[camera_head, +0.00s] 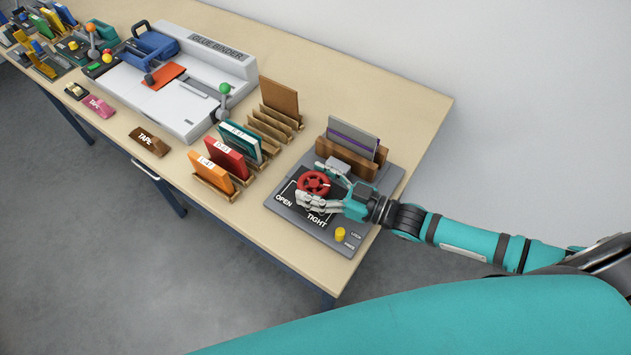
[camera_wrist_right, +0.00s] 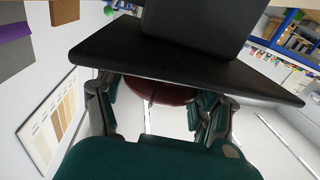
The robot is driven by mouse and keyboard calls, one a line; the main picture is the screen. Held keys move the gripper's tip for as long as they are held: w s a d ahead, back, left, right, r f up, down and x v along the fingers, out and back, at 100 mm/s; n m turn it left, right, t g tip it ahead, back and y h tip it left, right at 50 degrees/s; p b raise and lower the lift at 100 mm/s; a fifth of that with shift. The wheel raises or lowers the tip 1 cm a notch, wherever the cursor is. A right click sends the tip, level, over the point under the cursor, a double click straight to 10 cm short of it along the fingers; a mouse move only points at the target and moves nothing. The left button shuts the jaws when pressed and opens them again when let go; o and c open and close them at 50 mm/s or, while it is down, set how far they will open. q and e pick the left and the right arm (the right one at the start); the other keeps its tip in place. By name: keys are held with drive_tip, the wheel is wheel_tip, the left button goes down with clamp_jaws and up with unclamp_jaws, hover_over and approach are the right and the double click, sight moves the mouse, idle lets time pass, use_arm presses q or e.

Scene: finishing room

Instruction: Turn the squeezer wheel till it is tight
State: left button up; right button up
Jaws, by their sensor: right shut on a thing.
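The squeezer (camera_head: 372,216) is a grey base at the right end of the table, marked OPEN and TIGHT. Its red wheel (camera_head: 314,183) sits on the front part. Behind the wheel, wooden jaws (camera_head: 352,155) hold a grey and purple book (camera_head: 354,138) upright. My right gripper (camera_head: 325,190) is shut on the red wheel, its fingers at the wheel's right side. In the right wrist view, the wheel (camera_wrist_right: 160,92) shows dark red between the fingers, partly hidden by a dark plate. My left gripper is not in view.
A yellow knob (camera_head: 340,234) stands at the base's front corner, beside small lettering. Left of the squeezer, wooden racks hold orange, red and teal books (camera_head: 240,142). A white glue binder (camera_head: 185,85) is further left. Bare tabletop (camera_head: 415,110) lies behind the squeezer.

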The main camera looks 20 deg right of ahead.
drive_tip(key=shift+a+r+m+t+h+p, duration=0.1)
drive_tip(key=shift+r+m+t+h+p, duration=0.15)
drive_tip(key=shift+m+t+h+p, duration=0.9)
drive_tip(key=shift+c, duration=0.2)
drive_tip(key=shift+m+h+p, duration=0.35)
drive_tip(key=shift+h+p, duration=0.2)
drive_tip(key=shift+p, duration=0.25)
drive_tip(key=shift+f+m+t+h, duration=0.2)
drive_tip(key=shift+m+t+h, duration=0.1)
drive_tip(key=shift+t+h, duration=0.25)
drive_tip(key=o, duration=1.2)
drive_tip(key=shift+s, duration=0.1)
